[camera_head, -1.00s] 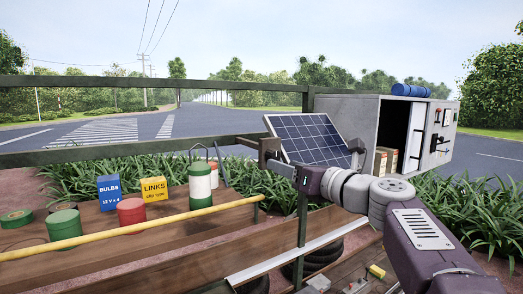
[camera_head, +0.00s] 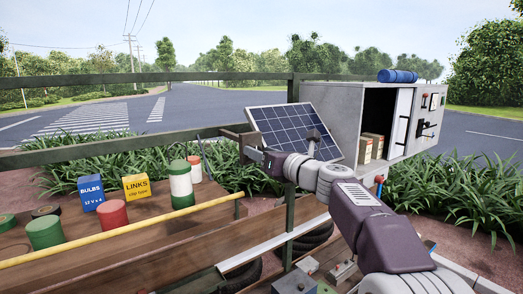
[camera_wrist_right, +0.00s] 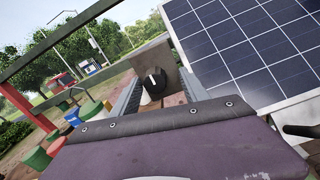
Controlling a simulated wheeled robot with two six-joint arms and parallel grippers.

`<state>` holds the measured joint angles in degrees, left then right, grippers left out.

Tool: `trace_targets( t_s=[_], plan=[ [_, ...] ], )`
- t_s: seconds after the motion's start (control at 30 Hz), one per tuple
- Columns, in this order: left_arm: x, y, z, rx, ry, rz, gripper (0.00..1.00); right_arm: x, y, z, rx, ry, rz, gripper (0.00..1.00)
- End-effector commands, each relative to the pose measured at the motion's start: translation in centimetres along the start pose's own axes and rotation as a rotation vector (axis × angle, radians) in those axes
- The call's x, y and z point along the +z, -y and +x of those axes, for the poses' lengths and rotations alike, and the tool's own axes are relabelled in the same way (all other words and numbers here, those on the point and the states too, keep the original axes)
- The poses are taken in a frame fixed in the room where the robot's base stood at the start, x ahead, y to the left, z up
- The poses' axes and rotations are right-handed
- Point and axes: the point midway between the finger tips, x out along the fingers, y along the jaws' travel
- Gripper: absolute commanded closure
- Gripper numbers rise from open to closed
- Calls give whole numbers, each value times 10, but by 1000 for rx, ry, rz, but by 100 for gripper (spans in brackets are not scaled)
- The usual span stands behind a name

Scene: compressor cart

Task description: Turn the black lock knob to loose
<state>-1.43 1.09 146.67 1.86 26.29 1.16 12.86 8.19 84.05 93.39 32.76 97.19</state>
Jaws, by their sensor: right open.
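The black lock knob (camera_wrist_right: 153,88) with a white mark on its face sits on a grey metal bracket (camera_wrist_right: 173,66) in the right wrist view. The mark looks close to upright. My right gripper (camera_wrist_right: 158,78) is open, with its two fingers on either side of the knob; I cannot tell whether they touch it. In the head view my right gripper (camera_head: 258,155) is at the left edge of the tilted solar panel (camera_head: 297,130), by the bracket (camera_head: 233,134). The knob cannot be made out there. My left gripper is not in view.
A grey cabinet (camera_head: 340,103) with an open front stands right of the panel. A wooden shelf (camera_head: 150,232) holds cans and the boxes marked BULBS (camera_head: 91,192) and LINKS (camera_head: 136,187). A yellow pole (camera_head: 120,232) runs along it. A green rail (camera_head: 150,77) crosses behind.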

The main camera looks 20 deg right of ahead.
Motion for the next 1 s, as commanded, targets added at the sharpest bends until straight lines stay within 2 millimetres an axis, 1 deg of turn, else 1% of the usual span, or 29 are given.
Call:
trace_targets(
  t_s=[0.07,0.1,0.17,0.2,0.27,0.3,0.5,0.67,0.87,1.0],
  plan=[
    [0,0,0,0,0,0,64,0,0,0,1,0,0,47],
    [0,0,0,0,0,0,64,0,0,0,1,0,0,53],
    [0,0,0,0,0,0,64,0,0,0,1,0,0,69],
    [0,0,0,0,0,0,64,0,0,0,1,0,0,80],
    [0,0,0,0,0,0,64,0,0,0,1,0,0,97],
    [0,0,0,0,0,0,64,0,-1,0,2,0,0,100],
    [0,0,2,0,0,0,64,0,-1,0,2,0,-10,100],
    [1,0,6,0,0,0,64,-1,0,0,2,1,-60,100],
    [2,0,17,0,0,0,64,-3,0,0,3,2,-194,100],
    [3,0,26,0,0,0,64,-3,0,0,2,2,-322,100]
  ],
)
